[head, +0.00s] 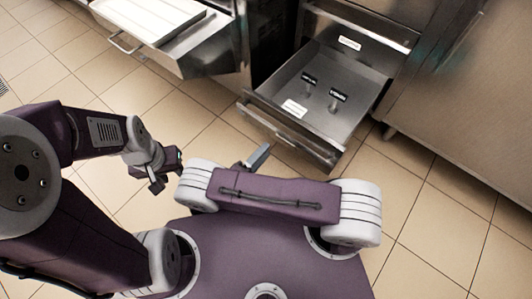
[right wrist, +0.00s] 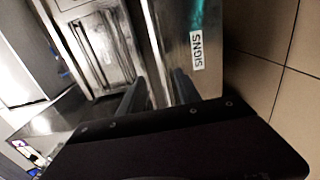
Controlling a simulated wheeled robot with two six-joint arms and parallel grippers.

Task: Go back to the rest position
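My left gripper (head: 165,177) is at the left of the head view, above the tiled floor. Its two fingers are apart with nothing between them. My right gripper is mostly hidden behind my right arm in the head view; only a grey-blue finger (head: 258,157) shows, in front of the open lower drawer.
An open lower drawer (head: 262,118) holds two small posts with black labels. A second pulled-out drawer (head: 190,50) at the upper left holds a white tray (head: 150,15). A drawer front labelled SIGNS (right wrist: 197,50) shows in the right wrist view. Tiled floor (head: 430,220) is clear at right.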

